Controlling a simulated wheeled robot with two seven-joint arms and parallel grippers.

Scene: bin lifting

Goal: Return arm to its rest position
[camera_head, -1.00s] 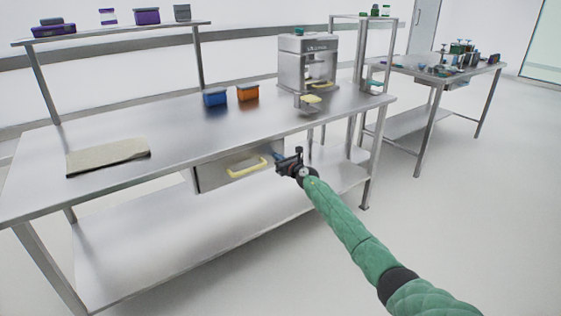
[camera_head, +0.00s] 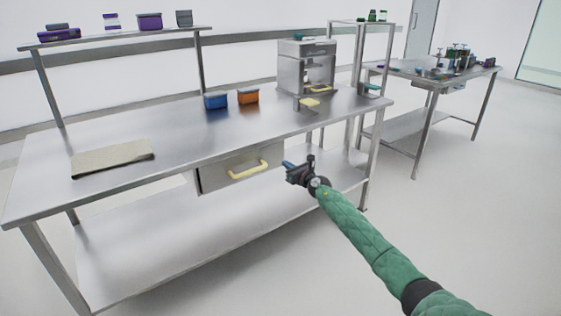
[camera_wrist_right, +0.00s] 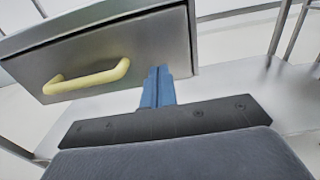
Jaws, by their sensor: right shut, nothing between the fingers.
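My right arm (camera_head: 368,243), in a green sleeve, reaches in from the lower right of the head view. Its gripper (camera_head: 286,164) is shut and empty, in front of the steel table and to the right of the drawer handle, apart from it. In the right wrist view the blue fingers (camera_wrist_right: 158,88) are together, with nothing between them. The drawer (camera_head: 214,176) under the table top has a yellow handle (camera_head: 248,170); the handle also shows in the right wrist view (camera_wrist_right: 88,80), left of the fingers. My left gripper is not in view.
On the steel table (camera_head: 180,130) are a blue bin (camera_head: 216,101), an orange bin (camera_head: 248,96), a beige mat (camera_head: 112,158) and a steel machine (camera_head: 306,68). A second table (camera_head: 430,75) with several small items stands at the right. The floor in front is clear.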

